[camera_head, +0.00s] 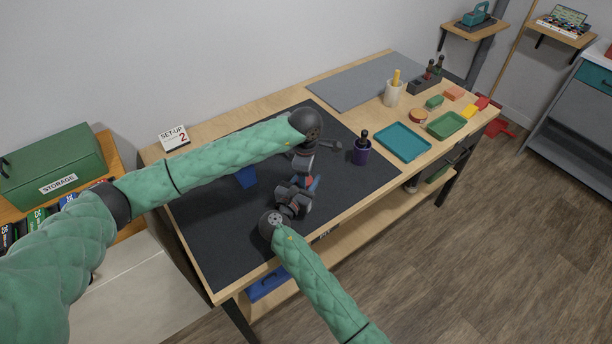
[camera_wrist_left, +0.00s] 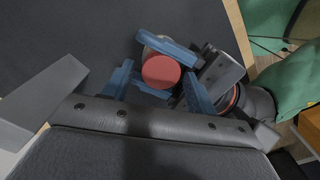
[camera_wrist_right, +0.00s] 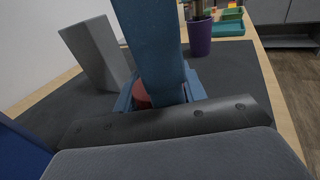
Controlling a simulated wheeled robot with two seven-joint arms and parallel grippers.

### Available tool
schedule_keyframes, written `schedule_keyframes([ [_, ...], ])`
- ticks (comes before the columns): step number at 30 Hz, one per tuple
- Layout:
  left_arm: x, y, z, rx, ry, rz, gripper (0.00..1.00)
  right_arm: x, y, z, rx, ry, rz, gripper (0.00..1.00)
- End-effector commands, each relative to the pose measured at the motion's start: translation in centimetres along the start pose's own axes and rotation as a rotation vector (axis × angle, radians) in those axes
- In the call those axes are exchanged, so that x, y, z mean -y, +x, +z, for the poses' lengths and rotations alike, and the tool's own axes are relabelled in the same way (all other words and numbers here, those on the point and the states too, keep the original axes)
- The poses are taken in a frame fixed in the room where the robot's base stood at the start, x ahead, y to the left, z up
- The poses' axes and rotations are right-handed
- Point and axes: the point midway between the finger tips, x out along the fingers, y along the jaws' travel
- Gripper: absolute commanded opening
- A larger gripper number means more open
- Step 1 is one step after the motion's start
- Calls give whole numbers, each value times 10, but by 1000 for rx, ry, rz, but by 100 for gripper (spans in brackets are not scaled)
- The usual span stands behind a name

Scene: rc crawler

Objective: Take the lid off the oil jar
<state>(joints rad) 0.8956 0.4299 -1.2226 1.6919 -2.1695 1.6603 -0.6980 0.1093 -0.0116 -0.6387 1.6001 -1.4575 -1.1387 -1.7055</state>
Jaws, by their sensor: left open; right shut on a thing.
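The oil jar (camera_wrist_left: 149,49) shows only in part in the left wrist view, as a pale rim behind its round red lid (camera_wrist_left: 162,72). In the right wrist view a bit of red (camera_wrist_right: 141,93) shows low between blue fingers. My right gripper (camera_head: 300,190) is shut on the jar, low over the dark mat. My left gripper (camera_wrist_left: 158,75) is open, with one blue finger on each side of the lid. Whether these fingers touch the lid cannot be told. In the head view the grippers hide most of the jar.
The dark mat (camera_head: 215,235) covers the left part of the workbench. A purple cup (camera_head: 361,152) with a tool stands to the right of the grippers. A blue block (camera_head: 246,178) lies by my left arm. A teal tray (camera_head: 403,142) and a green tray (camera_head: 446,125) are farther right.

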Motion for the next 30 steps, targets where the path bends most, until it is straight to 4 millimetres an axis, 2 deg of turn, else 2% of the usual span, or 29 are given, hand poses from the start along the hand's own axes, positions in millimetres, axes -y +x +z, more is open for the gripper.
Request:
schedule_keyframes([
  [7,0,-31,-1,-1,1,0,64,3,2,-3,-2,-4,-3,0],
  [15,0,-35,0,0,1,-1,64,2,1,-3,-2,-4,-2,0],
  [16,0,-35,0,0,1,-1,64,2,1,-3,-2,-3,-2,43],
  [19,0,-35,0,0,1,-1,64,2,1,-2,-2,-3,-2,63],
  [20,0,-35,0,0,0,-1,64,2,1,-2,-2,-3,-2,67],
  [30,0,-33,0,0,1,-1,64,1,-2,-2,-1,-2,-1,67],
])
